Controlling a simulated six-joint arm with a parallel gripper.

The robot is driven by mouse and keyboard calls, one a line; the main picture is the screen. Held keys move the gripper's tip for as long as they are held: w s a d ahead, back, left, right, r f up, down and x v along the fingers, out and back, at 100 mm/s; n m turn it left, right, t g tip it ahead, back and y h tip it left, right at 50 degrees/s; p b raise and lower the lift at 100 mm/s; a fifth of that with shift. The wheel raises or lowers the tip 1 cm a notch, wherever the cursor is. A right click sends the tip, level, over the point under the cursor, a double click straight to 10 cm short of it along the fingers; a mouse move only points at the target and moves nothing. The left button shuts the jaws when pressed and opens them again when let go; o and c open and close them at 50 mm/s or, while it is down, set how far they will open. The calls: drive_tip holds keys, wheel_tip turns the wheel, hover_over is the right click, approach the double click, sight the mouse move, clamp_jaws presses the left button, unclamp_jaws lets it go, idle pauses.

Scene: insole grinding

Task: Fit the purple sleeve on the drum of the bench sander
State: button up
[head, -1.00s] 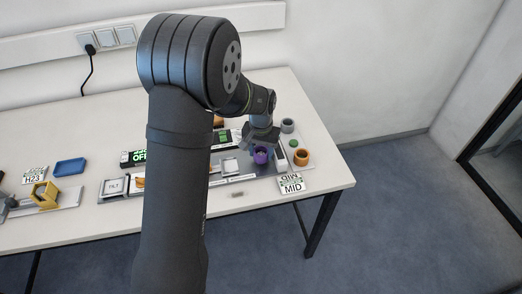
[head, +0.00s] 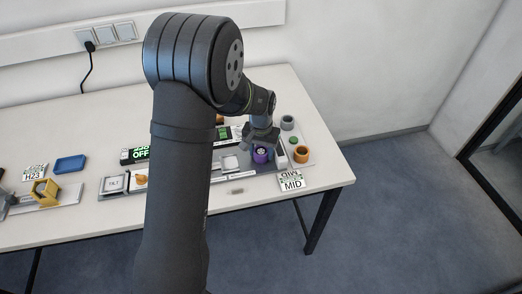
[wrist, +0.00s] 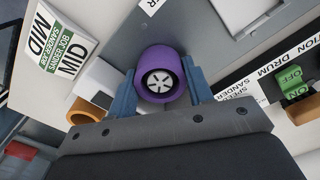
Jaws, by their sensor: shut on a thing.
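The purple sleeve (head: 261,156) is at the right part of the bench sander. In the wrist view the sleeve (wrist: 158,62) surrounds a pale spoked hub (wrist: 158,81), which looks like the drum. The hub sits inside the sleeve's opening. How far the sleeve is down on the drum I cannot tell. My gripper (wrist: 162,90) has its two blue-grey fingers on either side of the sleeve, shut on it. In the head view my gripper (head: 262,140) is just above and behind the sleeve.
An orange ring (head: 301,154), a grey ring (head: 287,123) and a green piece (head: 293,140) stand right of the sleeve. A blue tray (head: 70,164) lies farther left.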

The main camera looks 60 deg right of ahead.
drive_tip(key=o, duration=1)
drive_tip(key=shift+s, duration=0.1)
drive_tip(key=shift+c, duration=1.4)
drive_tip(key=shift+o, duration=0.2)
drive_tip(key=shift+d, duration=0.1)
drive_tip(key=shift+o, duration=1)
drive_tip(key=shift+r, duration=4.5)
